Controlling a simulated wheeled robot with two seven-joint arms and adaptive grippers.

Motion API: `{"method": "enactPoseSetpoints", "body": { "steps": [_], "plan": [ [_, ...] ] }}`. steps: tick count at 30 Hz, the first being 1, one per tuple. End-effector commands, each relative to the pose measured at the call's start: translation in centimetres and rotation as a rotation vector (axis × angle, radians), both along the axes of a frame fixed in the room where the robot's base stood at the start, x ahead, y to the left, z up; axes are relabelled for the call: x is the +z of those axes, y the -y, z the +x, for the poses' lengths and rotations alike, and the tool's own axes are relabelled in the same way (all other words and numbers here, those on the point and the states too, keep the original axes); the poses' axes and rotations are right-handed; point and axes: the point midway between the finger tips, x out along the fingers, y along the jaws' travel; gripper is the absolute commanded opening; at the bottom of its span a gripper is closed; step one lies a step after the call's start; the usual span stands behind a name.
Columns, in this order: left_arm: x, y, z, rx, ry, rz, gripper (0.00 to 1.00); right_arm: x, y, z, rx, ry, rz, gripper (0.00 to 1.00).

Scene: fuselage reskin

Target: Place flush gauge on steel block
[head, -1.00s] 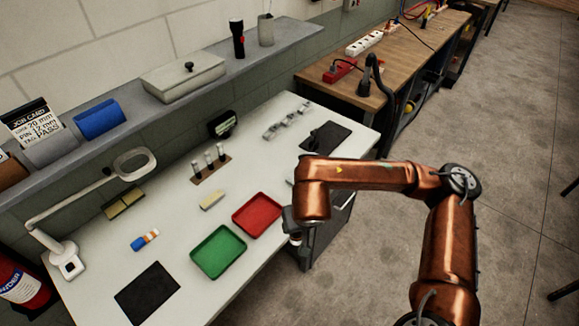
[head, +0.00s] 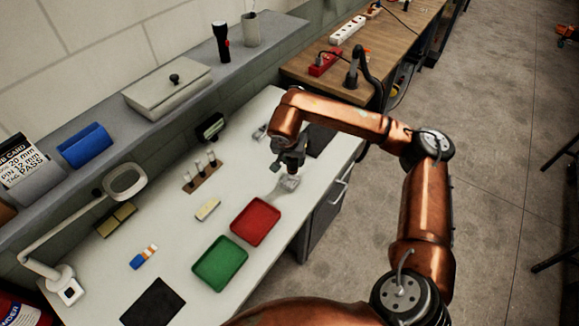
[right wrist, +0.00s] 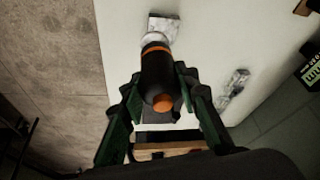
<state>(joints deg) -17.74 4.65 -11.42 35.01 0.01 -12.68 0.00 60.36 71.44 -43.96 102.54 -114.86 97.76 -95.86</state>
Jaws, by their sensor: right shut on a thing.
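My right gripper (head: 291,160) is over the right part of the white table, just above a small grey metal block (head: 289,183). In the right wrist view my gripper (right wrist: 165,98) is shut on the flush gauge (right wrist: 157,70), a dark cylinder with an orange band, an orange end and a pale foot. The gauge's foot points at the steel block (right wrist: 163,24) and overlaps its near edge in that view. I cannot tell whether they touch. In the head view the gauge is mostly hidden by the gripper. My left gripper is out of view.
A red tray (head: 255,221) and a green tray (head: 220,263) lie left of the block. A rack of pins (head: 202,173), a pale bar (head: 208,209) and a magnifier lamp (head: 124,181) stand further left. A dark mat (head: 321,140) lies behind my right gripper.

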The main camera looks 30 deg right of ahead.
Motion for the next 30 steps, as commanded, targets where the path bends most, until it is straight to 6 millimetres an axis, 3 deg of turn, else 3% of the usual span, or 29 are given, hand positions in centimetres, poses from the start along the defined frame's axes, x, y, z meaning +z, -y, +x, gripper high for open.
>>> {"method": "enactPoseSetpoints", "body": {
  "steps": [3, 10, 20, 30],
  "plan": [
    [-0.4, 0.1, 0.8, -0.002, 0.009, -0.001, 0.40, -2.2, 0.5, 1.5, 0.001, -0.002, 0.000, 0.00],
    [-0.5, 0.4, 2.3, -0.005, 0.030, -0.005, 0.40, -3.6, 1.0, 2.8, 0.003, 0.000, 0.000, 0.00],
    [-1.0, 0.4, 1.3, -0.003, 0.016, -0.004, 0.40, -7.4, 1.2, 3.4, 0.003, -0.002, 0.001, 0.00],
    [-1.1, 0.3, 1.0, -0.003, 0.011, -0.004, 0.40, -7.7, 1.2, 3.5, 0.003, 0.001, -0.001, 0.00]
  ]
}}
